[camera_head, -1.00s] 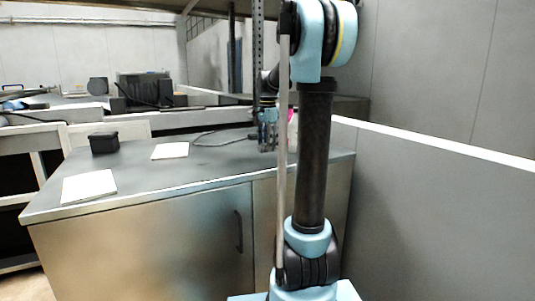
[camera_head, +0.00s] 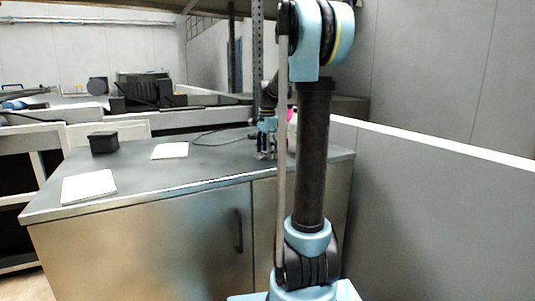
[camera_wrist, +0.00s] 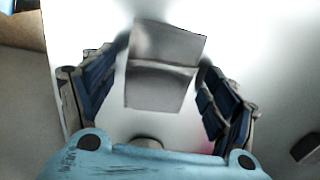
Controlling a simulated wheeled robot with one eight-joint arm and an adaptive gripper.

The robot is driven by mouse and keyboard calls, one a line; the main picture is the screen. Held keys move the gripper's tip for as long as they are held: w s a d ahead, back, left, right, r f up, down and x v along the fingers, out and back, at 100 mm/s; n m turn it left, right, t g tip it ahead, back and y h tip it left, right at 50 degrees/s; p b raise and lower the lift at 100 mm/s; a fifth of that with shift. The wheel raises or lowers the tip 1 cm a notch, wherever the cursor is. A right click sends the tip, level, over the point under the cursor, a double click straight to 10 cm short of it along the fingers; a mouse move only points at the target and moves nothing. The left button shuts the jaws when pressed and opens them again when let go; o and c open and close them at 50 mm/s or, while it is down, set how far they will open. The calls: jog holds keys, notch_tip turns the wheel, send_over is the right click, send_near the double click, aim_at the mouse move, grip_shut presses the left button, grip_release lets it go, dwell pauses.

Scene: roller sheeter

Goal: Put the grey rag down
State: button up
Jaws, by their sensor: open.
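The grey rag (camera_wrist: 158,88) shows in the wrist view as a folded grey piece with a crease across it, lying between the two fingers of my gripper (camera_wrist: 160,72). The fingers are spread, with a bright gap beside the rag's lower part on each side. Near the tips the rag's upper edge comes close to the fingers, and I cannot tell whether they touch. In the head view my gripper (camera_head: 266,146) points down, low at the right back of the steel counter (camera_head: 215,162). I cannot make out the rag in the head view.
Two white sheets (camera_head: 88,187) (camera_head: 170,150) and a black box (camera_head: 103,142) lie on the counter's left half. A thin dark cable runs along its back. A pink thing (camera_head: 291,116) shows behind my arm. A grey wall with a white top edge (camera_head: 430,145) stands right.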

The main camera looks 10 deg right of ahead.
notch_tip(320, 180, up, 12)
dwell(0.6)
jog(key=s+f+n+t, duration=0.1)
jog(key=s+f+n, duration=0.35)
jog(key=s, duration=0.55)
jog(key=s+f+n, duration=0.3)
jog(key=s+f, duration=0.3)
jog(key=s, duration=0.4)
jog(key=s+f+n+t, duration=0.1)
jog(key=s+f+n, duration=0.6)
jog(key=s+f, duration=0.7)
notch_tip(320, 180, down, 4)
jog(key=shift+s+f, duration=0.1)
jog(key=shift+s, duration=0.3)
jog(key=shift+d, duration=0.1)
jog(key=shift+w+f, duration=0.2)
jog(key=shift+w, duration=0.2)
